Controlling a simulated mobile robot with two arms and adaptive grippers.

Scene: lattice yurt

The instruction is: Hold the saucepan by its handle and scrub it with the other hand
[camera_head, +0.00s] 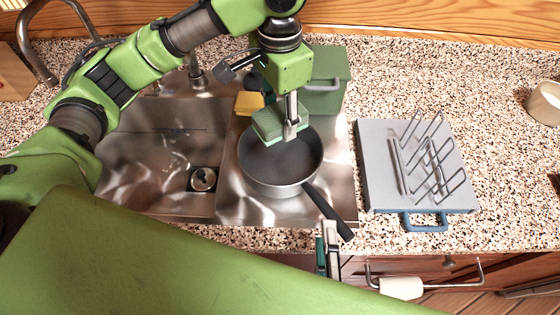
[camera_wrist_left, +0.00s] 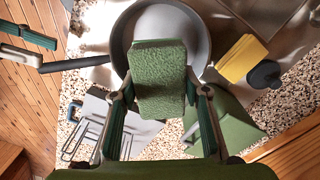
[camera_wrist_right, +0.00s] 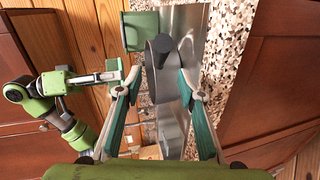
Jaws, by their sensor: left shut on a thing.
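The dark grey saucepan (camera_head: 262,186) stands on the steel drainboard right of the sink basin. Its black handle (camera_head: 327,209) points toward the front edge of the counter. My left gripper (camera_head: 290,128) is shut on a green sponge (camera_head: 266,124), held over the far part of the pan; the sponge also shows in the left wrist view (camera_wrist_left: 160,80). I cannot tell whether it touches the pan. My right gripper (camera_head: 328,250) is open and empty, just in front of the handle's end. In the right wrist view the handle's end (camera_wrist_right: 157,50) shows between and beyond its fingers.
A grey drying rack (camera_head: 378,165) with wire prongs and a blue handle stands right of the pan. A green box (camera_head: 330,95) and a yellow sponge (camera_head: 248,102) are behind it. The sink basin (camera_head: 140,165) is empty. The counter farther right is mostly clear, with a cream mug (camera_head: 545,102).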

